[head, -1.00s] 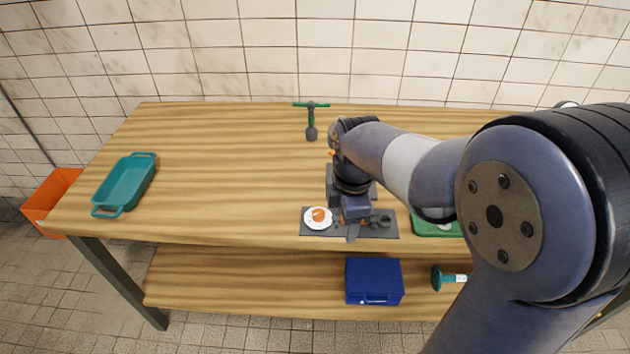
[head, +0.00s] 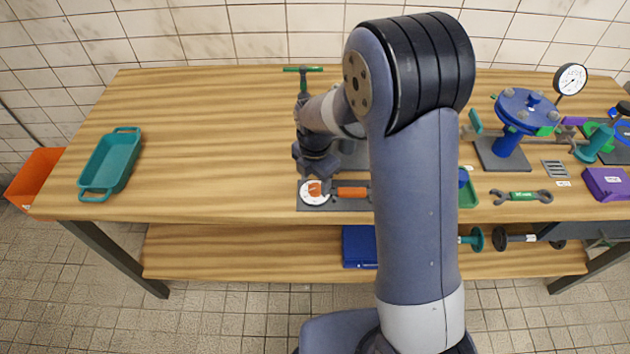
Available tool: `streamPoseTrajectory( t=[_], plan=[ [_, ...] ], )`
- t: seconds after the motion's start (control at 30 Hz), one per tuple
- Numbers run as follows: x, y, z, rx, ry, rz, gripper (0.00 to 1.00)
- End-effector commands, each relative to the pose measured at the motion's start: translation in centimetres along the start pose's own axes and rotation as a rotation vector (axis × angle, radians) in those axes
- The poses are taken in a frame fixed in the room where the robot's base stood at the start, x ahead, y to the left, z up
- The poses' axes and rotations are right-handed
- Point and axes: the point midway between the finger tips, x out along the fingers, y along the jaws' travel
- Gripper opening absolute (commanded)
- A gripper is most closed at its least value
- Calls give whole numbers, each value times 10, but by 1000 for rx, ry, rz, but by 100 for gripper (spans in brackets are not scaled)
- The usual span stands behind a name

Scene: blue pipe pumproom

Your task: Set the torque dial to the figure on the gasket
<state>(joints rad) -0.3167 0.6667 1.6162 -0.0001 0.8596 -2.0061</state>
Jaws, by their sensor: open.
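The torque dial (head: 311,195) has a white round face with an orange pointer or knob. It lies at the left end of a dark plate (head: 320,207) at the table's front edge. An orange handle-like part (head: 352,193) lies on the same plate, right of the dial. My gripper (head: 319,186) is open, pointing down over the dial's upper right side; I cannot tell whether it touches the knob. The dial's markings are too small to read. I cannot pick out the gasket for certain, and no figure on one is legible.
Right of my arm stand a blue flanged pipe (head: 514,108), a pressure gauge (head: 570,79), a green-and-grey wrench (head: 521,196) and a purple box (head: 606,183). The left-middle tabletop is clear.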

Motion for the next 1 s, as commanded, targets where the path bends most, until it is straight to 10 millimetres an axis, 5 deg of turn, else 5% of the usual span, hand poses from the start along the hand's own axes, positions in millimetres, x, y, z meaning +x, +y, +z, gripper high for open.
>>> streamPoseTrajectory(
  t=[0.5,1.0],
  plan=[
    [18,0,0,1,0,1,52],
    [18,0,0,1,0,1,11]
  ],
)
